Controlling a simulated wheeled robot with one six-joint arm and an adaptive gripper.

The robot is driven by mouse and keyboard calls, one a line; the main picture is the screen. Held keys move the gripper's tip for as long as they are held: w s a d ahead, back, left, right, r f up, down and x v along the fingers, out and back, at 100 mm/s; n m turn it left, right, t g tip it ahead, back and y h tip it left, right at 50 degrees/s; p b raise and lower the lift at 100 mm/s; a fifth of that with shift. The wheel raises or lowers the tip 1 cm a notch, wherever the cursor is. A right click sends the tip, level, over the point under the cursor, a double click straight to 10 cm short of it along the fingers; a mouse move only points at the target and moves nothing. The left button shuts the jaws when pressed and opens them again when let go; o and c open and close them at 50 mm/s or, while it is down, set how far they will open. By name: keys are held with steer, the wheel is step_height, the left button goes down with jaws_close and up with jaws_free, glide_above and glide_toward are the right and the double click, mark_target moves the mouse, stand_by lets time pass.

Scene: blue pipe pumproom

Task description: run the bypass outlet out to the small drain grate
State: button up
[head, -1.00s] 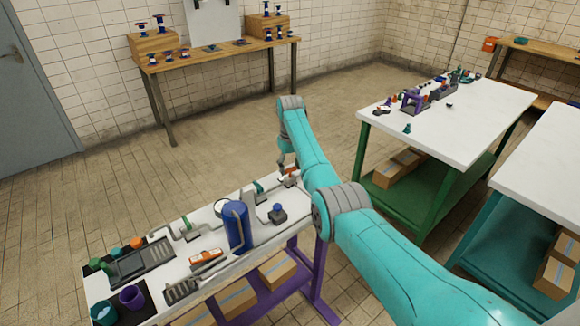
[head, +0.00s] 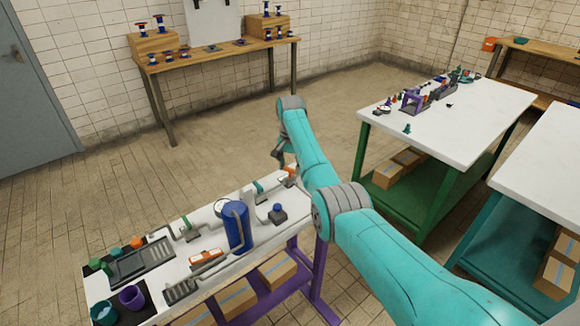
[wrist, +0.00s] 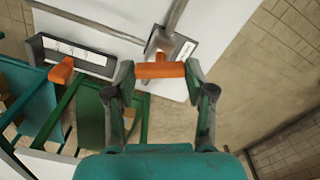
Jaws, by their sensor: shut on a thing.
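My gripper (wrist: 160,72) is shut on an orange handle (wrist: 161,70), with one finger at each end. The handle sits by a grey pipe (wrist: 174,18) and a small labelled plate (wrist: 186,49) on the white bench top. In the head view my gripper (head: 283,163) is at the bench's far right end, partly hidden by my arm; a bit of the orange handle (head: 291,171) shows below it. A small dark slotted grate (head: 181,292) lies at the bench's front left. A larger grated tray (head: 150,262) lies behind it. I cannot tell which part is the bypass outlet.
A blue tank (head: 237,227) with a gauge and pipes stands mid-bench. An orange-and-white box (head: 205,257) lies left of it, and a dark blue-topped block (head: 278,214) right of it. A purple cup (head: 132,297) stands at front left. Open floor lies behind the bench.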

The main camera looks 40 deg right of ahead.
mark_target(290, 169)
steer(key=m, duration=0.5)
stand_by(0.6)
steer(key=o, duration=1.2)
steer(key=shift+c, duration=0.2)
step_height(290, 169, up, 12)
steer(key=shift+s, duration=0.1)
